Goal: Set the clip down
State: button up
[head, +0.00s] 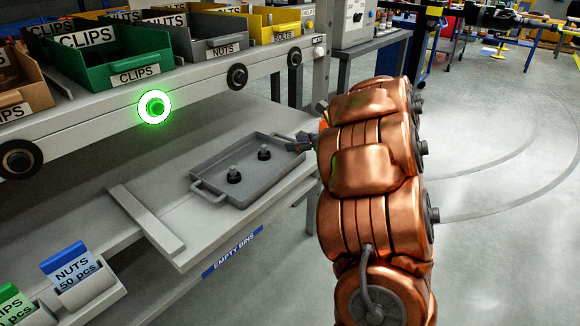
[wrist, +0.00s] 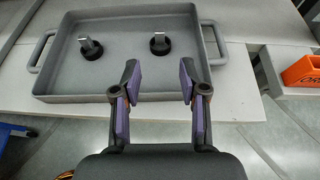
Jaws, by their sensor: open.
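A grey tray (head: 218,192) with raised walls and end handles lies on the shelf. Two small pieces with round black bases and upright silver tops stand in it, apart from each other; they may be clips, but I cannot be sure. In the wrist view they are the left piece (wrist: 90,50) and the right piece (wrist: 159,45). My gripper (wrist: 160,78) is open, with nothing between its purple-padded fingers. Its fingertips reach over the tray's near wall, short of the right piece. In the head view my gripper (head: 301,142) shows at the tray's far right corner, partly hidden by my arm.
A green bin labelled CLIPS (head: 112,58) stands on the upper shelf, above a lit green ring (head: 154,107). Other labelled bins stand beside it. A pale bar (head: 146,219) lies left of the tray. An orange bin (wrist: 302,74) shows at the wrist view's right edge.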

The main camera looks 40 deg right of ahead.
jog(key=w+d+r+m+g+h, duration=0.15)
jog(key=r+m+h, duration=0.3)
jog(key=m, duration=0.45)
jog(key=d+r+m+t+h, duration=0.1)
jog(key=d+r+m+h, duration=0.15)
jog(key=m+h, duration=0.45)
jog(key=s+a+f+m+g+y, duration=0.2)
jog(key=s+a+f+m+g, duration=0.2)
jog(key=s+a+m, duration=0.3)
jog(key=s+a+f+m+g+y, duration=0.3)
jog(key=s+a+f+m+g, duration=0.2)
jog(key=s+a, duration=1.1)
jog(key=s+a+f+m+g+y, duration=0.2)
jog(key=s+a+f+m+g, duration=0.3)
jog(key=s+a+m, duration=0.6)
jog(key=s+a+g, duration=0.1)
jog(key=s, duration=0.2)
